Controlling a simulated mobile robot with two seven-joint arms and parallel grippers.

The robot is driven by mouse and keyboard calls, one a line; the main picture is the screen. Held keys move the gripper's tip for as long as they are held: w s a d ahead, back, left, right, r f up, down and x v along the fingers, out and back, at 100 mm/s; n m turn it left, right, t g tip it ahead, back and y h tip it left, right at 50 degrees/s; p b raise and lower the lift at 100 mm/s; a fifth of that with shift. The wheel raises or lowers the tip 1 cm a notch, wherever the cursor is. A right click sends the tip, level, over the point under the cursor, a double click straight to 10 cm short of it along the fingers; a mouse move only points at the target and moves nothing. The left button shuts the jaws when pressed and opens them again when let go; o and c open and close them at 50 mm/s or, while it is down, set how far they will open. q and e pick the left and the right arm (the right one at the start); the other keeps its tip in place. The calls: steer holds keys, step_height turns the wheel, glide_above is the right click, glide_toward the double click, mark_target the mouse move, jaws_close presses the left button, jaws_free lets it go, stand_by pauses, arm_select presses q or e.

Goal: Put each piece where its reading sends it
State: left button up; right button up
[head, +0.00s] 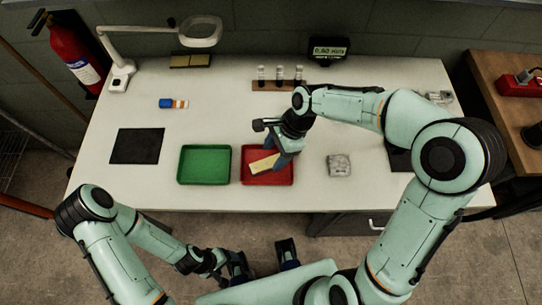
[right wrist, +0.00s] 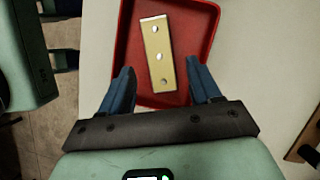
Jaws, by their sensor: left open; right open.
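A flat, pale yellow piece with holes (right wrist: 158,70) lies in the red tray (right wrist: 200,20); in the head view the piece (head: 263,164) is partly covered by my right gripper. My right gripper (right wrist: 163,88) is open above the red tray (head: 270,181), its fingers on either side of the piece's near end and not closed on it. The green tray (head: 204,166) beside it is empty. A display (head: 329,48) at the back of the table appears to read 0.60, with small blurred units. My left gripper (head: 262,257) is open and empty, low in front of the table.
A black mat (head: 137,146) lies at the left. A grey block (head: 339,165) sits right of the red tray. A rack of small vials (head: 279,84), a blue and orange item (head: 173,103) and a lamp (head: 200,32) stand farther back. The table's front left is clear.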

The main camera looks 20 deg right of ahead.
steer(key=p+v, duration=0.1)
steer(key=v, duration=0.7)
steer(key=shift+r, duration=0.35)
steer(key=shift+d, duration=0.1)
